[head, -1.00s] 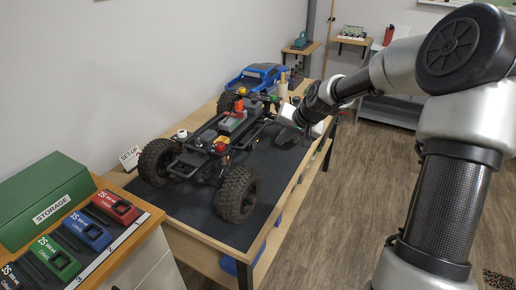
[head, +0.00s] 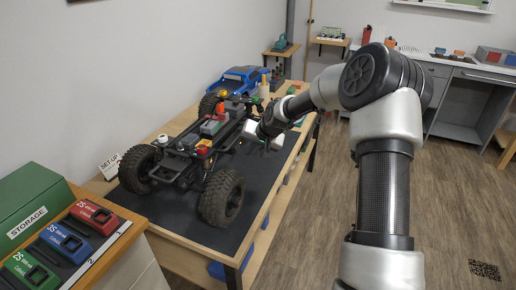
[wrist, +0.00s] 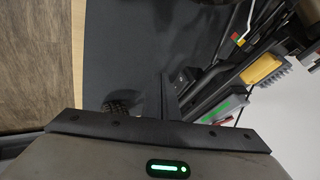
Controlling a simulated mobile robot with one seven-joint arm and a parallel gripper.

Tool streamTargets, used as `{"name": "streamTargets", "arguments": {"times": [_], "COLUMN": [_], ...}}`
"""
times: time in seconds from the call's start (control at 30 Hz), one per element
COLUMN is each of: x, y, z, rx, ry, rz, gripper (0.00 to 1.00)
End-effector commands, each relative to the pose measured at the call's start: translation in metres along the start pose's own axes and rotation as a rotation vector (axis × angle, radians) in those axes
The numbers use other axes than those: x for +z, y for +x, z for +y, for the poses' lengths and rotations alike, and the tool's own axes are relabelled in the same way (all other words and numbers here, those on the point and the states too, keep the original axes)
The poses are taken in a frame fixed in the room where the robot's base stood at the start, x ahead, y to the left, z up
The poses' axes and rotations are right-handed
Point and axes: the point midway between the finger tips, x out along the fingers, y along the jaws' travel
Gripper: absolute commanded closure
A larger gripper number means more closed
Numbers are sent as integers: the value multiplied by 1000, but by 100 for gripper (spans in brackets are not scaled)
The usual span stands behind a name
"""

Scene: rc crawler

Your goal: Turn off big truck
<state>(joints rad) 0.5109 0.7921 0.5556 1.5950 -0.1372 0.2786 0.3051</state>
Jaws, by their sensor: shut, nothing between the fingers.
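The big truck (head: 196,145) is a bare crawler chassis with large black tyres. It stands upright on a dark mat (head: 262,189) on a wooden workbench. A grey box with a red part (head: 220,113) sits on the middle of its frame, and small yellow and red parts show nearby. No switch can be made out. My gripper (head: 277,143) is at the truck's right side, above the mat, apart from the chassis as far as I can tell. In the wrist view its dark fingers (wrist: 162,100) are together and empty over the mat.
A blue truck body (head: 240,80) lies at the bench's far end. A green storage box (head: 30,205) and a rack of coloured batteries (head: 70,242) stand at the near left. The floor right of the bench is open.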

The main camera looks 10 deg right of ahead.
Motion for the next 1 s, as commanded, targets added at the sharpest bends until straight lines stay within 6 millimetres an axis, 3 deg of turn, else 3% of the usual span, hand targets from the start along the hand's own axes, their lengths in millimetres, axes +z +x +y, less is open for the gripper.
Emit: {"name": "streamTargets", "arguments": {"times": [0.2, 0.6, 1.0], "x": [0, 0, 5], "y": [9, 11, 16], "z": [-20, -22, -38], "rx": [1, 1, 23], "ry": [-2, 0, 49], "rz": [-1, 0, 25], "gripper": [100, 100, 100]}}
